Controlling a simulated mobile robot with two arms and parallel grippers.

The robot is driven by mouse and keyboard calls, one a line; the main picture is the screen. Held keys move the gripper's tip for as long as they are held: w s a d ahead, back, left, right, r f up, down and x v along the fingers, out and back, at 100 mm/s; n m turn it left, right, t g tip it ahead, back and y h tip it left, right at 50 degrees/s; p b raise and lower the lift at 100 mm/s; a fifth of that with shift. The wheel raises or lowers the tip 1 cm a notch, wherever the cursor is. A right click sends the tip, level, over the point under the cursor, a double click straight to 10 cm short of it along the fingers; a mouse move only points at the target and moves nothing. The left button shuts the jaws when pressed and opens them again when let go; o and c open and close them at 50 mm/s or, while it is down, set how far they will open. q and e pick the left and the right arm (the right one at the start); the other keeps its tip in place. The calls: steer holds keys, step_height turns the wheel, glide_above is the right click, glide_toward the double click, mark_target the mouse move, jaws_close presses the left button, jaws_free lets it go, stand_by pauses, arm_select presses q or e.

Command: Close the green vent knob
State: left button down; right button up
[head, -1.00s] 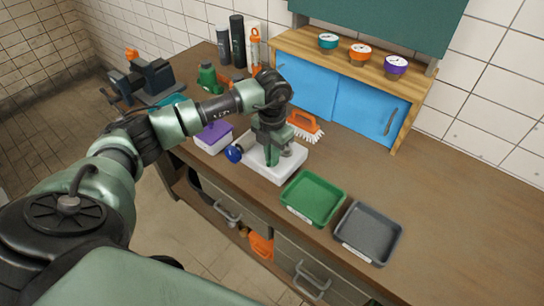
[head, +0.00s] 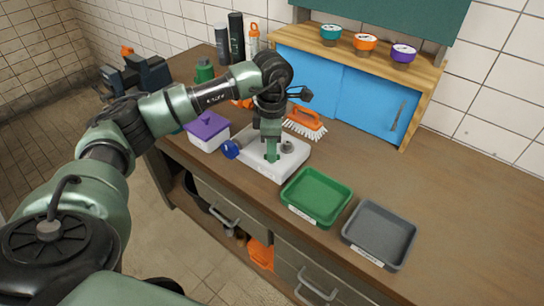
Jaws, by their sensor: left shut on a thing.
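A white block-shaped unit (head: 256,167) sits on the wooden bench, with a blue knob (head: 231,149) at its left side and a small grey round fitting (head: 288,147) on top. My left gripper (head: 271,153) points down over the top of this unit. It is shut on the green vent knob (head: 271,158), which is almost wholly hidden. Green gripper parts and green knob are hard to tell apart here, and the knob's turn angle cannot be read. My right gripper is not in view.
A green tray (head: 317,196) and a grey tray (head: 379,234) lie to the right. A purple-lidded box (head: 208,131) stands close at left, and an orange brush (head: 304,121) lies just behind. Blue cabinet doors (head: 375,103) stand behind. The bench at right is clear.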

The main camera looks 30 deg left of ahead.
arm_select(q)
steer(key=m+b, duration=0.2)
steer(key=m, duration=0.1)
steer(key=shift+m, duration=0.4)
steer(key=shift+r+m+b, duration=0.1)
steer(key=shift+m+b, duration=0.7)
steer(key=shift+m, duration=0.9)
steer(key=shift+w, duration=0.1)
steer(key=c, duration=1.5)
jaws_free()
step_height(320, 180, up, 8)
steer(key=shift+f+b, duration=0.1)
steer(key=shift+b, duration=0.45)
